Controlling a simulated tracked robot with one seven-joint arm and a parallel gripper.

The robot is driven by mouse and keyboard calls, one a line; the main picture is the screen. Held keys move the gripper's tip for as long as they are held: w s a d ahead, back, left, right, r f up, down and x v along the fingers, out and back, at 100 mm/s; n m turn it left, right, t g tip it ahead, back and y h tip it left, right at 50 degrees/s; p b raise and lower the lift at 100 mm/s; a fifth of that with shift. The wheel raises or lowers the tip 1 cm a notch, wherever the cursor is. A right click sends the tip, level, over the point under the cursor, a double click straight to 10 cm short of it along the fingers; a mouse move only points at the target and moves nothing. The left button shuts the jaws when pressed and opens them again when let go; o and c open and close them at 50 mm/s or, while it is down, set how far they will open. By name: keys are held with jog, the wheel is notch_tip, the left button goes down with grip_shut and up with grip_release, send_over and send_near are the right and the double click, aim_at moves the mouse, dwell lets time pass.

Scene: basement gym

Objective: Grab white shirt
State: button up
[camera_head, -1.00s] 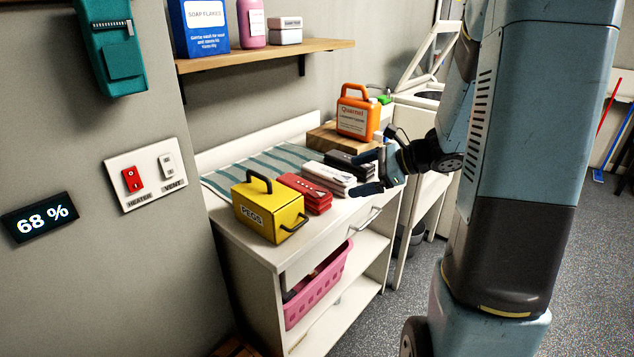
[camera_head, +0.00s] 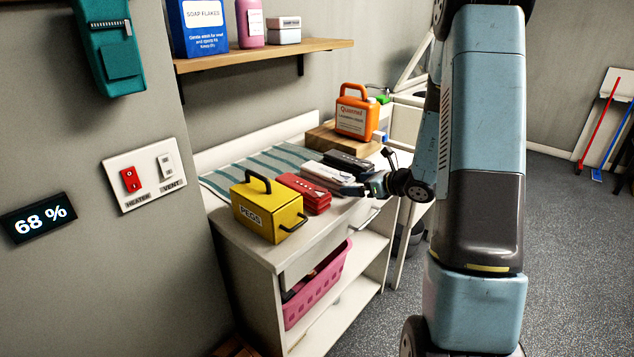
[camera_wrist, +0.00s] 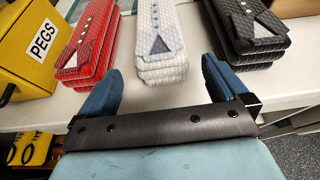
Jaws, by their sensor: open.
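The white shirt (camera_wrist: 160,45) is a neatly folded, patterned stack on the counter. In the head view the white shirt (camera_head: 325,174) lies between the red shirt (camera_head: 305,192) and the black shirt (camera_head: 350,161). My gripper (camera_wrist: 160,82) is open, its two blue fingers spread on either side of the near end of the white shirt in the wrist view. From this angle I cannot tell whether the fingers touch it. In the head view my gripper (camera_head: 352,188) is low at the counter's front edge, beside the white shirt.
The red and black folded shirts flank the white one closely. A yellow PEGS box (camera_head: 268,212) stands left on the counter (camera_head: 228,222). An orange jug (camera_head: 353,115) stands on a wooden block (camera_head: 322,138) behind. A pink basket (camera_head: 318,290) sits on the shelf below.

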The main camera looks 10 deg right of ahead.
aim_at(339, 182)
jog(key=shift+r+x, duration=0.15)
jog(key=shift+x, duration=1.6)
jog(key=shift+r+x, duration=0.2)
jog(key=shift+x, duration=1.55)
jog(key=shift+a, duration=0.2)
jog(key=shift+c, duration=0.2)
jog(key=c, duration=1)
